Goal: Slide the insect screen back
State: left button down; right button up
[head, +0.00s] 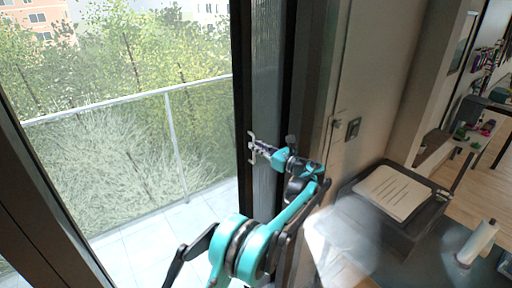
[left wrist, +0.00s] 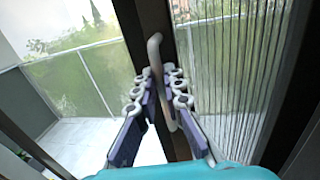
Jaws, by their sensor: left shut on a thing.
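The insect screen (head: 268,95) is a grey, finely pleated mesh, gathered into a narrow strip at the right side of the door opening. In the left wrist view its pleats (left wrist: 232,75) run upright to the right of a dark edge bar (left wrist: 181,146). A pale bow handle (head: 251,148) stands on that bar; it also shows in the left wrist view (left wrist: 154,52). My left gripper (head: 257,146) is shut on the handle, with its fingers (left wrist: 160,88) on either side of it. My right gripper is not in view.
The opening left of the screen shows a tiled balcony (head: 150,240) with a glass railing (head: 172,130). To the right are a beige wall (head: 385,90), a dark box with a lined sheet (head: 395,192) on it, and a white roll (head: 477,242).

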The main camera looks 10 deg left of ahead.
pick_arm(q)
jog(key=c, duration=1.6)
grip_release()
send_near(247, 118)
jog(key=x, duration=0.5)
jog(key=shift+r, duration=0.1)
